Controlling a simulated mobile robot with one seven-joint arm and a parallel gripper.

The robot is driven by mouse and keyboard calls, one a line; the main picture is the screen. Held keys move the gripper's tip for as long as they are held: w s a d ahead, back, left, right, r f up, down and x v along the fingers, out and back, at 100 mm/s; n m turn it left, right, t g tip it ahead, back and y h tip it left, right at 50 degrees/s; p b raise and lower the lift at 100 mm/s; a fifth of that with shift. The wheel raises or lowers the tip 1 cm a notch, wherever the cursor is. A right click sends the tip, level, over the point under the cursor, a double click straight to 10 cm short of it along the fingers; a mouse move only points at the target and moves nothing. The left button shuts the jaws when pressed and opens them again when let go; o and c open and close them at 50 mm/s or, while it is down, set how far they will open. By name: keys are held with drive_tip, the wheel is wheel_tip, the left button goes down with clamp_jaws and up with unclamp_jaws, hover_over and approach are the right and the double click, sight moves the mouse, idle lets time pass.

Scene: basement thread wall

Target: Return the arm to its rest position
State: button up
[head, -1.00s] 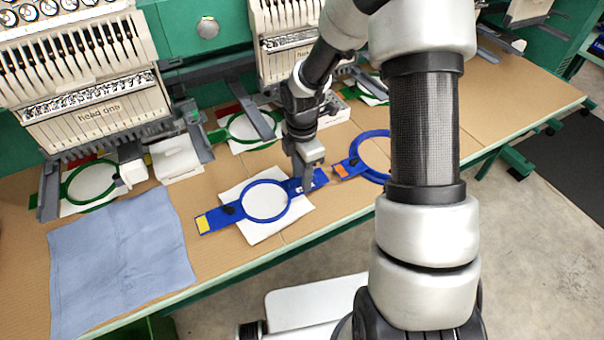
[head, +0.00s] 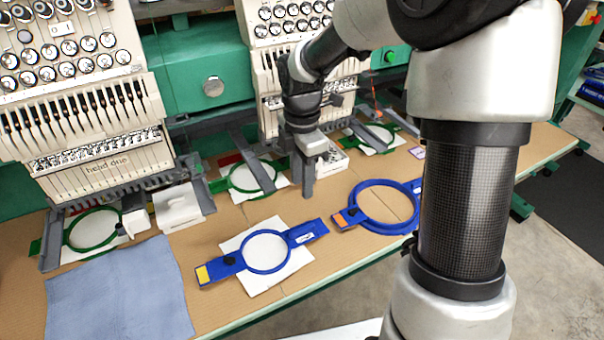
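My gripper (head: 308,186) points down above the brown worktable (head: 222,237), behind the blue hoop with the yellow tag. Its fingers look close together and nothing shows between them, but the view is too small to tell whether they are shut. My arm reaches in from the right side and hides part of the table. The blue hoop (head: 214,271) lies on a white cloth (head: 262,286) at the table's front, apart from the gripper.
A larger blue hoop (head: 352,206) lies to the right, partly behind my arm. Green hoops (head: 222,186) sit under the embroidery machine heads (head: 97,170) along the back. A folded blue cloth (head: 118,290) lies at front left. White boxes stand near the machines.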

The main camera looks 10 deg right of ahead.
drive_tip(key=s+d+r+m+t+h+p, duration=0.1)
drive_tip(key=s+r+m+t+p, duration=0.1)
drive_tip(key=s+r+m, duration=0.45)
drive_tip(key=s+d+r+m+t+p, duration=0.1)
drive_tip(key=s+r+m+p, duration=0.15)
drive_tip(key=r, duration=0.65)
drive_tip(key=s+r+m+t+y+p, duration=0.1)
drive_tip(key=s+r+m, duration=0.4)
drive_tip(key=s+m, duration=0.5)
drive_tip(key=shift+s+d+m+t, duration=0.35)
drive_tip(key=shift+m+t, duration=0.45)
drive_tip(key=shift+m, duration=0.3)
drive_tip(key=shift+a, duration=0.15)
